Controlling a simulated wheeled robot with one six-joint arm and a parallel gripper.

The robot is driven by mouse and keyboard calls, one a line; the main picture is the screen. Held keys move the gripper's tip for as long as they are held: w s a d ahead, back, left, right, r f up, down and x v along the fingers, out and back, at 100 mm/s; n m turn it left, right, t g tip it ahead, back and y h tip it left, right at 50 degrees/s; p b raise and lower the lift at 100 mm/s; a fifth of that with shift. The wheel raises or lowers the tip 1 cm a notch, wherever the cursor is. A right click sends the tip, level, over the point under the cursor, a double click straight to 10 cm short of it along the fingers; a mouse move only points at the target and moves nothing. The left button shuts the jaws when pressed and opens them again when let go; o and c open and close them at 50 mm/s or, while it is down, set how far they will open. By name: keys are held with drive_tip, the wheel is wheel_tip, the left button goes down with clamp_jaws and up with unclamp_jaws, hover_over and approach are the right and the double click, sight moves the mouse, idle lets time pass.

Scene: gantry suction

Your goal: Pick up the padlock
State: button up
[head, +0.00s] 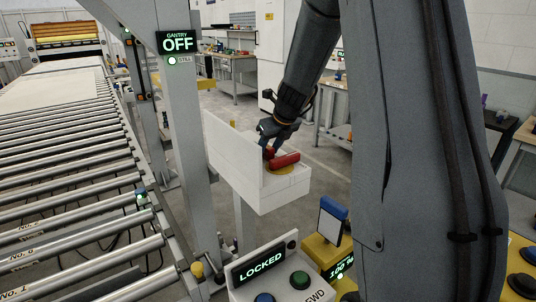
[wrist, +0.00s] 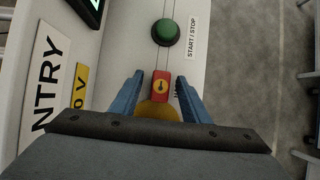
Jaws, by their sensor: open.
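In the head view my gripper (head: 268,143) reaches down to the white control box, and a red part, likely the padlock (head: 268,153), shows just below the fingers. A thicker red handle (head: 285,161) sits beside it over a yellow disc (head: 284,170). My gripper body hides part of the disc in the wrist view.
The white box (head: 285,190) has an upright back panel close to my gripper. A green start/stop button (wrist: 166,32) stands beyond the fingers. A "GANTRY OFF" sign (head: 178,42) hangs on a post beside the roller conveyor (head: 70,185). A "LOCKED" panel (head: 262,268) is in front.

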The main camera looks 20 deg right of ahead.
drive_tip(key=shift+c, duration=0.2)
clamp_jaws()
